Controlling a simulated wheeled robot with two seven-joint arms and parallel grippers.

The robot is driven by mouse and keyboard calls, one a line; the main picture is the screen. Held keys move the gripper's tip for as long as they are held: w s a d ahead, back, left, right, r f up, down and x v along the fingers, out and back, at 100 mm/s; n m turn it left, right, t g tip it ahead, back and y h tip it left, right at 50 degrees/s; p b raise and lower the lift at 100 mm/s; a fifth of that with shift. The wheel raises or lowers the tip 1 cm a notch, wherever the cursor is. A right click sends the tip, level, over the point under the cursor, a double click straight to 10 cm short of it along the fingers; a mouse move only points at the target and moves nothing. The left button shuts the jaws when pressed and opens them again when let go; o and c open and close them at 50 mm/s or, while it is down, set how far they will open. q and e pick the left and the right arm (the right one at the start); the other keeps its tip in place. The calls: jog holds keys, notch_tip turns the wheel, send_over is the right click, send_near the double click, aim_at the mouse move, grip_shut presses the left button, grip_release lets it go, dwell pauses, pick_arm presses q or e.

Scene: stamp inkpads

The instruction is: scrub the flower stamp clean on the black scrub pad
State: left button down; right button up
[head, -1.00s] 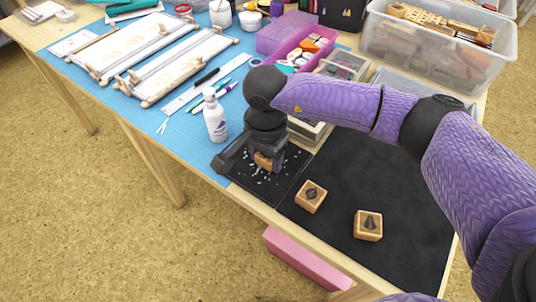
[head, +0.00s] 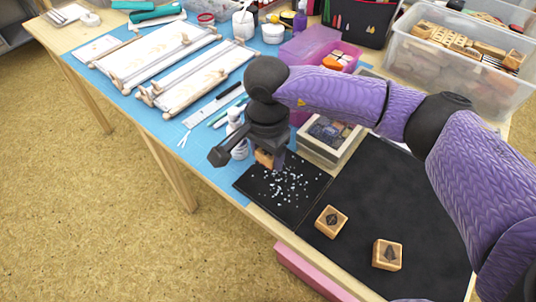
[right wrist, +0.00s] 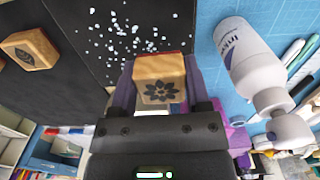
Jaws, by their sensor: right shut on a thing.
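The flower stamp (head: 263,158) is a small wooden block. A dark flower mark shows on it in the right wrist view (right wrist: 159,82). My right gripper (head: 270,163) is shut on it, with a finger on each side in the right wrist view (right wrist: 158,95). It holds the stamp over the far left part of the black scrub pad (head: 307,194), apparently a little above it. The pad is strewn with white flecks, which also show on it in the right wrist view (right wrist: 95,12). The stamp's underside is hidden in the head view. My left gripper is not in view.
Two other wooden stamps (head: 331,221) (head: 388,254) stand on the dark mat (head: 400,190) to the right. A white bottle (right wrist: 245,50) stands close beside my right gripper. A clear-lidded box (head: 330,140) lies behind the pad.

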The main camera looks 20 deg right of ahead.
jog(key=shift+r+p, duration=1.1)
jog(key=shift+r, duration=1.1)
